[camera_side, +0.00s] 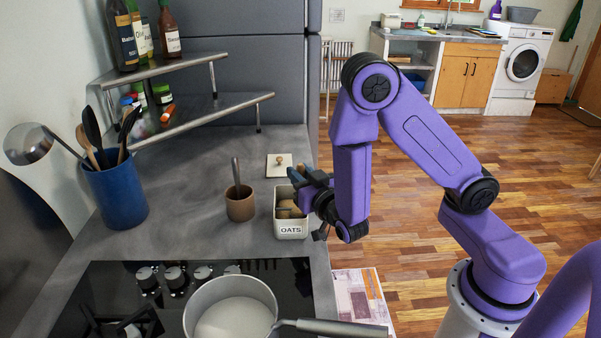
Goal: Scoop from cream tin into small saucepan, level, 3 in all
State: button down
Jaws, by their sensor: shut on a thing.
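The cream tin (291,228), marked OATS, stands open on the counter near its right edge. My gripper (304,187) is over the tin's right rim, pointing left and down. It is shut on a scoop, mostly hidden by the fingers and the tin wall. A tan rounded shape (287,208) shows inside the tin; I cannot tell whether it is the scoop's bowl or oats. The small saucepan (194,316) sits on the hob at the front, its handle pointing right. Something pale and smooth shows inside it; I cannot tell its level.
A brown cup (240,208) with an upright handle in it stands left of the tin. A square cream lid with a knob (279,166) lies behind. A blue utensil pot (116,197) and a bottle shelf (165,68) are at left. Counter between pot and cup is clear.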

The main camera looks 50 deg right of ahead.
jog(key=shift+s+a, duration=0.6)
jog(key=shift+a, duration=0.05)
jog(key=shift+s+a, duration=0.2)
dwell(0.8)
jog(key=shift+w+d, duration=2)
jog(key=shift+d, duration=0.05)
jog(key=shift+r, duration=2.9)
